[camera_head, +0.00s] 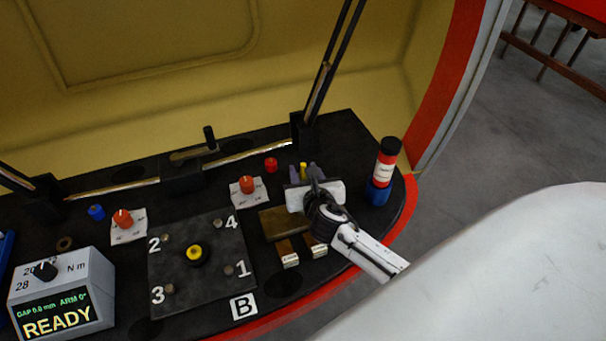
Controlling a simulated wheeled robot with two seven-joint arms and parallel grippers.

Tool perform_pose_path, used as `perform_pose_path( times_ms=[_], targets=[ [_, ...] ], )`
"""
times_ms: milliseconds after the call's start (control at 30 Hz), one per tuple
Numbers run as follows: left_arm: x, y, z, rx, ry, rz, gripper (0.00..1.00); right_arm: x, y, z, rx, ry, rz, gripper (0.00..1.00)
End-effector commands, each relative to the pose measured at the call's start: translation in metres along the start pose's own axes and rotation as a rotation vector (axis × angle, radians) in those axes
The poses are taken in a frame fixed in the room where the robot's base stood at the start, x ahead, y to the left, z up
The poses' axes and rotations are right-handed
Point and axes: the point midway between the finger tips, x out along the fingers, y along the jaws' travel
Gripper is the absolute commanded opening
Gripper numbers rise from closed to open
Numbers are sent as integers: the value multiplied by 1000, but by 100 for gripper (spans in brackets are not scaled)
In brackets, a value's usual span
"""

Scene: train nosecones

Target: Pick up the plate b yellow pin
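My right gripper (305,173) reaches in from the right, over the console. My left gripper is not in view.
A red and blue cylinder with a black cap (384,170) stands right of my gripper. A brown block (284,223) lies below-left of it. Orange knobs (247,185) and a lever (208,138) rise from the console. A grey box reading READY (62,290) stands at left.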

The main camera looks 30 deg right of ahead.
Motion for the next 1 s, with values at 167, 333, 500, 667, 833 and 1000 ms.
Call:
perform_pose_path(
  times_ms=[167, 333, 500, 667, 833, 1000],
  targets=[
    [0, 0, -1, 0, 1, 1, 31, 0, 0, 0, 0, 0, 0, 16],
    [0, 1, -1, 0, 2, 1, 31, 0, 0, 0, 0, -1, 0, 0],
    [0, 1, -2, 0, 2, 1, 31, 0, 0, 1, -1, -2, 0, 0],
    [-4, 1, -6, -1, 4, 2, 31, -5, 0, 13, -1, -6, 0, 0],
    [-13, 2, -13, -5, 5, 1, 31, -18, 0, 45, -2, -8, 1, 0],
    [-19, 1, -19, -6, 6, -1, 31, -30, 0, 74, -2, -6, 1, 0]
  ],
)
